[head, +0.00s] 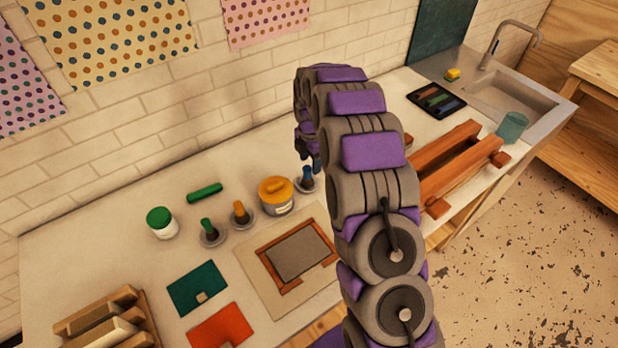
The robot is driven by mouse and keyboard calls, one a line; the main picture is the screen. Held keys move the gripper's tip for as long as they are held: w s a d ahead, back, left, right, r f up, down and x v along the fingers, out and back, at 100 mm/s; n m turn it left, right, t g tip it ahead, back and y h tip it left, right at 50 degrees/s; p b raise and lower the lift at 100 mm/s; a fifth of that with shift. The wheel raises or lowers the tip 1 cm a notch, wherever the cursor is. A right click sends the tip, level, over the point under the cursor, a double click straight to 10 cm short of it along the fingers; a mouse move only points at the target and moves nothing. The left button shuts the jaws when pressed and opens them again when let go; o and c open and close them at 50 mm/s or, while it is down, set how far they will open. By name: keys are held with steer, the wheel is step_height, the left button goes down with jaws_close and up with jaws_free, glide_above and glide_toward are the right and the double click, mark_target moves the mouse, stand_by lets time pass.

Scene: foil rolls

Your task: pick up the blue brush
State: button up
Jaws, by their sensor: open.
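The blue brush (307,175) stands upright in a small round grey holder on the counter, to the right of a yellow-lidded tin. My gripper (309,162) hangs from the end of my arm just above the brush's top. It is open, with its fingers pointing down. The fingers are small and dark here, so I cannot tell whether they touch the brush or are around it. My arm covers the counter just right of the brush.
A tin with a yellow lid (276,195) stands close left of the brush. An orange brush (239,212) and a green brush (207,229) stand in similar holders farther left. A wooden frame (298,255) lies in front. The tiled wall (200,110) rises behind.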

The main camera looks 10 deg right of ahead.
mark_target(307, 167)
steer(key=f, duration=0.4)
steer(key=shift+w+a, duration=0.1)
steer(key=shift+a, duration=0.25)
steer(key=shift+a+r, duration=0.1)
steer(key=shift+a, duration=0.65)
steer(key=shift+c, duration=1)
steer(key=shift+d, duration=0.8)
steer(key=c, duration=0.3)
steer(key=shift+d, duration=0.25)
steer(key=c, duration=0.3)
steer(key=shift+a, duration=0.15)
steer(key=shift+c, duration=0.8)
steer(key=shift+a, duration=0.55)
jaws_close()
steer(key=shift+d+r, duration=0.2)
steer(key=shift+r, duration=0.3)
step_height(307, 167, up, 3)
steer(key=shift+d, duration=0.1)
steer(key=s+d, duration=0.2)
steer(key=s, duration=0.5)
steer(key=s+d+r+p, duration=0.1)
steer(key=s+d, duration=0.1)
steer(key=s, duration=0.6)
steer(key=shift+s+d, duration=0.15)
steer(key=shift+d, duration=0.2)
